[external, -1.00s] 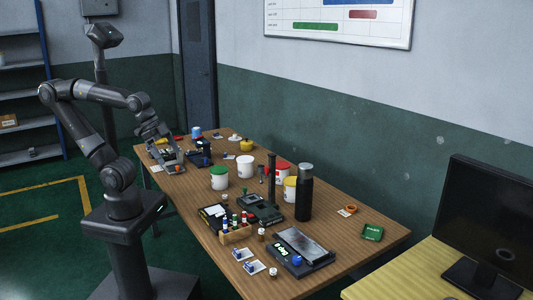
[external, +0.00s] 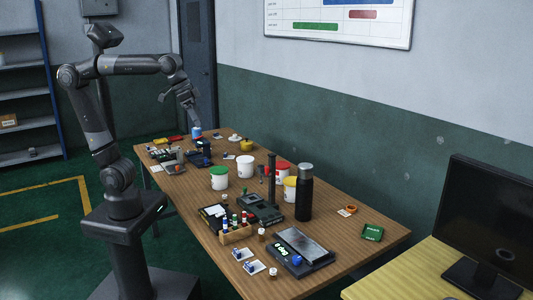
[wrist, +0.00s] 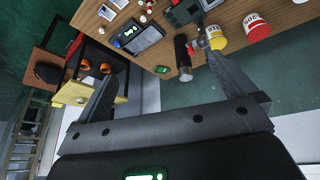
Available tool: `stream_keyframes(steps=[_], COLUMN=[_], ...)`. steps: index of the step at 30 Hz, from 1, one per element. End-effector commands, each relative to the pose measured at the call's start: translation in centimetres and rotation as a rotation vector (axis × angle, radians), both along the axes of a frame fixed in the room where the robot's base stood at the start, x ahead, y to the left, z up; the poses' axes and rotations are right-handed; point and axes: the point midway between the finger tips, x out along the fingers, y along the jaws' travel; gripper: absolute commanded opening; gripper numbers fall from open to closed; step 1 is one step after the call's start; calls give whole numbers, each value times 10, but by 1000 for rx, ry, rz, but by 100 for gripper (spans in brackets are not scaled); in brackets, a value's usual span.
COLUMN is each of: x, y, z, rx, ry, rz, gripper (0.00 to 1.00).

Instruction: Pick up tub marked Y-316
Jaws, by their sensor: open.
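Several tubs stand mid-table in the external view: one with a green lid (external: 219,177), a plain white one (external: 245,167), one with a red lid (external: 281,170) and a yellow-topped one (external: 290,189). Their marks are too small to read there. In the wrist view a red-topped tub (wrist: 256,27) shows digits like 205, and a yellow-topped tub (wrist: 216,37) stands beside it. I cannot read Y-316 on any tub. My gripper (external: 194,118) is raised over the far end of the table, apart from these tubs. Its fingers are spread and empty in the wrist view (wrist: 162,66).
A tall black bottle (external: 304,196) stands close to the yellow-topped tub, and a dark upright stand (external: 271,180) is nearby. A rack of small bottles (external: 236,231) and a flat device (external: 300,250) occupy the near end. A blue jar (external: 196,132) stands below my gripper.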

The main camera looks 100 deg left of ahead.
Motion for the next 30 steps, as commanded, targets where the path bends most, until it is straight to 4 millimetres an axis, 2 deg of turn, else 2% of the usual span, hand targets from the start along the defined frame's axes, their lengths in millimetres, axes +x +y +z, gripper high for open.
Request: stream_keyframes(steps=[1,6,15,23,30], x=[16,63,143,205,254], y=[9,39,97,153,205], z=[5,21,30,18,-6], rx=[-7,-27,-45,-44,-29], ry=[10,33,65,83,89], rz=[42,187,444,669,875], gripper=[100,100,100,100,100])
